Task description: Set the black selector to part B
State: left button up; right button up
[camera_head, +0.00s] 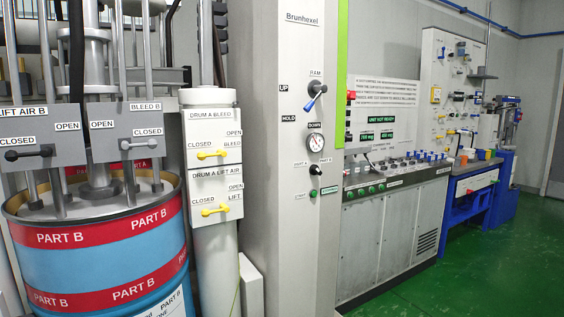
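The black selector (315,169) is a small dark knob on the front of the tall light-grey column (290,220), below a round gauge. A "PART A" label (300,163) is at its upper left and a "PART B" label (326,160) at its upper right. The knob is too small to tell clearly which label it points to. Neither of my grippers shows in the head view, and nothing touches the selector.
Above the selector are the gauge (314,143) and a blue-handled lever (315,97); below it is a green button (313,193). At left stand a blue drum (115,265) and a pipe with yellow valve handles (212,154). Green floor (470,275) is clear at right.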

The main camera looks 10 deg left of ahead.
aim_at(314, 170)
jog(key=u, duration=0.4)
jog(key=i, duration=1.55)
jog(key=u, duration=0.15)
